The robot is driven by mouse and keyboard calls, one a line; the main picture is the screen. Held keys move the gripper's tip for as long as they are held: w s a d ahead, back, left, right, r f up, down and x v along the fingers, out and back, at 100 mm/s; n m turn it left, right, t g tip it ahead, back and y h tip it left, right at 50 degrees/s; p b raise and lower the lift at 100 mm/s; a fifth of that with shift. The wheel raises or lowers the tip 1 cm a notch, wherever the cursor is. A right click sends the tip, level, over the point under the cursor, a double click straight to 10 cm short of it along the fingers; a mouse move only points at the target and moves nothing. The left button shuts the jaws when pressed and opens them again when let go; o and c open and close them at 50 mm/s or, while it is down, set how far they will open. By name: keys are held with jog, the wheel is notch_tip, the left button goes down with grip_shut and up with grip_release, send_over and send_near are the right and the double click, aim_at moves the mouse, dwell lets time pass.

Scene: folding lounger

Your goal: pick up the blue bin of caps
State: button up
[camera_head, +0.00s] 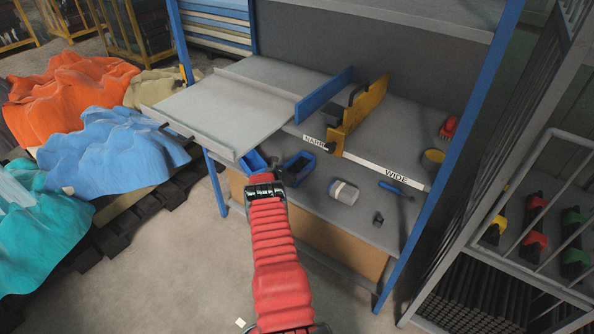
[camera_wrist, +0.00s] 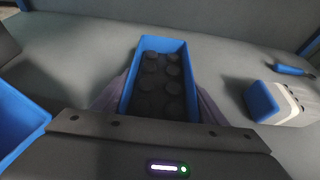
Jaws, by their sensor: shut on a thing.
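The blue bin of caps (camera_wrist: 158,82) is a narrow open box holding several round dark caps in the wrist view. My gripper (camera_wrist: 160,102) has a grey finger along each long side of it and is shut on it. In the head view the dark-filled blue bin (camera_head: 299,166) is at the workbench's front, just beyond the end of my red arm. My gripper's fingers are hard to make out there. I cannot tell whether the bin is clear of the bench top.
A second blue bin (camera_wrist: 14,122) is close on the left. A white jar with a blue end (camera_wrist: 278,103) lies on the right, with a blue-handled tool (camera_wrist: 290,69) beyond. A yellow and blue fence (camera_head: 357,112) and the NARROW/WIDE strip (camera_head: 362,165) stand behind on the bench.

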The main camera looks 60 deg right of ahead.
aim_at(296, 170)
jog(key=shift+r, duration=1.85)
jog(key=w+a, duration=0.3)
jog(key=a, duration=1.4)
jog(key=shift+a, duration=0.4)
jog(key=shift+f, duration=0.1)
